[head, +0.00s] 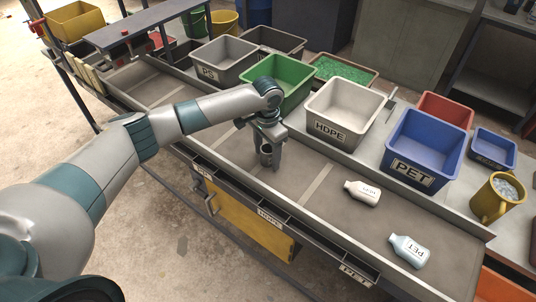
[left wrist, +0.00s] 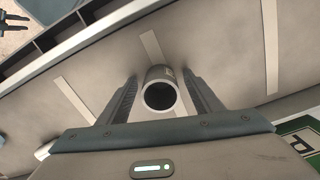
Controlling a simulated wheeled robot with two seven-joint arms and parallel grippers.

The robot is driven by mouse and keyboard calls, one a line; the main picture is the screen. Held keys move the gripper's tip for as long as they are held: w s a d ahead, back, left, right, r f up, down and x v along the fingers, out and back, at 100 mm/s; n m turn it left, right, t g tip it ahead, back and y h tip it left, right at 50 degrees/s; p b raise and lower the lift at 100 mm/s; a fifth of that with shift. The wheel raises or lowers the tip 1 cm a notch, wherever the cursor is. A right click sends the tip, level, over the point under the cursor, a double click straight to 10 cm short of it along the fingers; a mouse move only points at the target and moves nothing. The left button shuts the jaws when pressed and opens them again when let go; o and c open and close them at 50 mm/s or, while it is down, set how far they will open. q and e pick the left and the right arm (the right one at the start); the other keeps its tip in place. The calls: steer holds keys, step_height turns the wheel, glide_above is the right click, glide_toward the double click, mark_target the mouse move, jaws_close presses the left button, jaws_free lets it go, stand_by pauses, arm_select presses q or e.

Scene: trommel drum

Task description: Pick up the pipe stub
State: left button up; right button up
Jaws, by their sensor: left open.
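The pipe stub (left wrist: 161,90) is a short, pale grey tube. In the left wrist view its dark open end faces the camera, and it sits between my two fingers with gaps at both sides. In the head view the stub (head: 266,148) stands upright on the grey sorting table, partly covered by the fingers. My left gripper (head: 270,158) is open and reaches down around the stub. The same gripper (left wrist: 160,98) shows its two dark fingers in the left wrist view.
Behind the stub stand a green bin (head: 288,72), a white HDPE bin (head: 338,128) and a blue PET bin (head: 408,178). A white bottle (head: 362,193) and a pale blue bottle (head: 409,250) lie to the right. The table's front edge has labelled slots (head: 270,212).

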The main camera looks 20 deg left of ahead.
mark_target(269, 148)
arm_select(q)
steer(key=shift+c, duration=0.7)
steer(key=c, duration=1)
steer(key=shift+r, duration=0.1)
steer(key=shift+r+b, duration=0.5)
steer(key=shift+r, duration=0.25)
steer(key=shift+w+d+r+b, duration=0.1)
steer(key=shift+d+r+b, duration=0.1)
steer(key=shift+r+b, duration=0.75)
steer(key=w+d+r+b, duration=0.2)
steer(key=d+r, duration=0.5)
steer(key=d, duration=0.4)
steer(key=shift+w+r+b, duration=0.25)
steer(key=shift+b, duration=0.35)
steer(key=shift+s+f, duration=0.1)
